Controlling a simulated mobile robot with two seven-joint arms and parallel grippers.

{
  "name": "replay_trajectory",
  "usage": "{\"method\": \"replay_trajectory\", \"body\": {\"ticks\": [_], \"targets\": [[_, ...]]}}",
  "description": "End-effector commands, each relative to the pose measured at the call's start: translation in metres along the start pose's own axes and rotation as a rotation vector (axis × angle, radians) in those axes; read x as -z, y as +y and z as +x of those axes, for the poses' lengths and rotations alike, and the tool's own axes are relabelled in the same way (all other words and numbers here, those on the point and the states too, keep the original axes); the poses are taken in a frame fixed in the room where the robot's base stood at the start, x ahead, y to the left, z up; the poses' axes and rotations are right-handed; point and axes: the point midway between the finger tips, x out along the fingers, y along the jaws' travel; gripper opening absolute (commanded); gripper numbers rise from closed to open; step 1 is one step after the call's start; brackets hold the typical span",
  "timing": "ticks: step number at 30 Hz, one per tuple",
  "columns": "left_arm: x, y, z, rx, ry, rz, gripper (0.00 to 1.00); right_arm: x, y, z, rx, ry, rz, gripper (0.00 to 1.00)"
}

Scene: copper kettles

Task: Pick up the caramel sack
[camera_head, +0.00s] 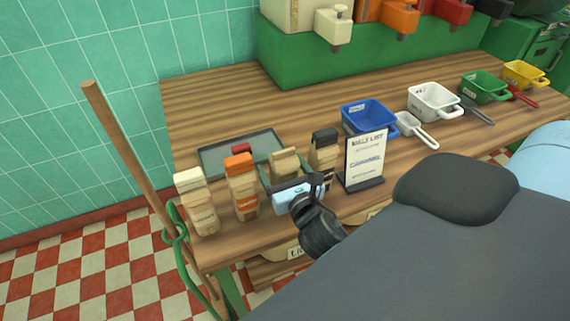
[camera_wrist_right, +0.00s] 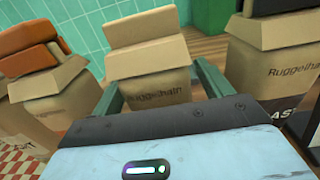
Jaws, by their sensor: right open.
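The caramel sack appears to be the paper sack with a plain tan top (camera_head: 284,162), standing upright on the wooden table between other sacks. In the right wrist view the tan-topped sack (camera_wrist_right: 147,62) is centred, with "Ruggelhain" printed on its front. My right gripper (camera_head: 298,184) is in front of this sack and hides its lower part in the head view. Its open green fingers (camera_wrist_right: 160,82) show on either side of the sack. Whether they touch it I cannot tell. My left gripper is not in view.
An orange-topped sack (camera_head: 242,186) and a white-topped sack (camera_head: 196,203) stand left. A black-topped sack (camera_head: 323,152) and a menu sign (camera_head: 364,160) stand close on the right. A dark tray (camera_head: 217,157) lies behind. A blue bin (camera_head: 369,116) is farther right.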

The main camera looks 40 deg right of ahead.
Motion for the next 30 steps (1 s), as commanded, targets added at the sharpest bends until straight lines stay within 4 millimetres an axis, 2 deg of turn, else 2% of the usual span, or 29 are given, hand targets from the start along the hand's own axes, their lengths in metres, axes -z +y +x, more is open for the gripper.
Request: {"method": "replay_trajectory", "body": {"ticks": [9, 22, 30], "targets": [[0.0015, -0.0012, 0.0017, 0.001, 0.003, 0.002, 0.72, 0.001, -0.0001, 0.0058, 0.0, 0.001, -0.001, 0.78], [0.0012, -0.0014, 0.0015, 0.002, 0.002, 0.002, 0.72, 0.0009, 0.0001, 0.0056, -0.001, 0.001, 0.0, 0.23], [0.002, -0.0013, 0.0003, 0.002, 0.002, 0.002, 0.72, -0.0031, 0.0002, 0.0059, -0.001, -0.003, -0.001, 0.22]]}}
